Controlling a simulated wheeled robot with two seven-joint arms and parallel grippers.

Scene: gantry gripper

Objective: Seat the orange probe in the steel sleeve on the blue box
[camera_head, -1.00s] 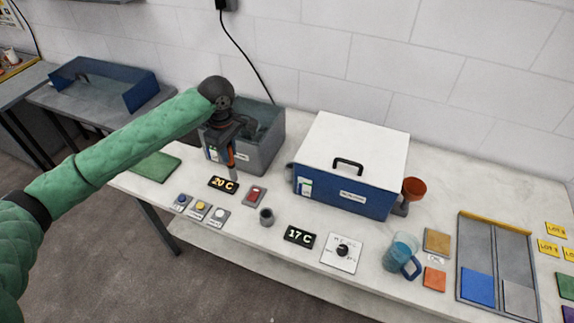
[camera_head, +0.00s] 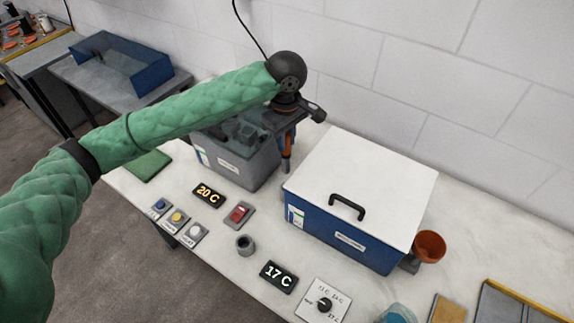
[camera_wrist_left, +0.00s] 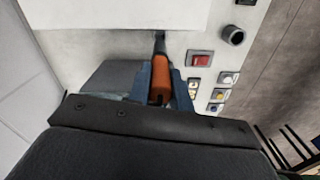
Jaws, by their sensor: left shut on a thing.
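The orange probe (camera_head: 287,147) is held by my left gripper (camera_head: 286,128), between the grey bath and the blue box, above the table. In the left wrist view the orange probe (camera_wrist_left: 152,82) sits between the fingers of my left gripper (camera_wrist_left: 160,80), its dark tip pointing away from the wrist. The blue box (camera_head: 345,240) has a white lid with a black handle. I cannot make out the steel sleeve on it; the left end of the box is partly behind the gripper. My right gripper is not in view.
A grey bath (camera_head: 235,170) stands left of the box. A grey cup (camera_head: 245,245), a red switch (camera_head: 239,214), two displays, several buttons and a dial plate (camera_head: 323,302) lie in front. An orange funnel (camera_head: 429,246) is at the box's right end.

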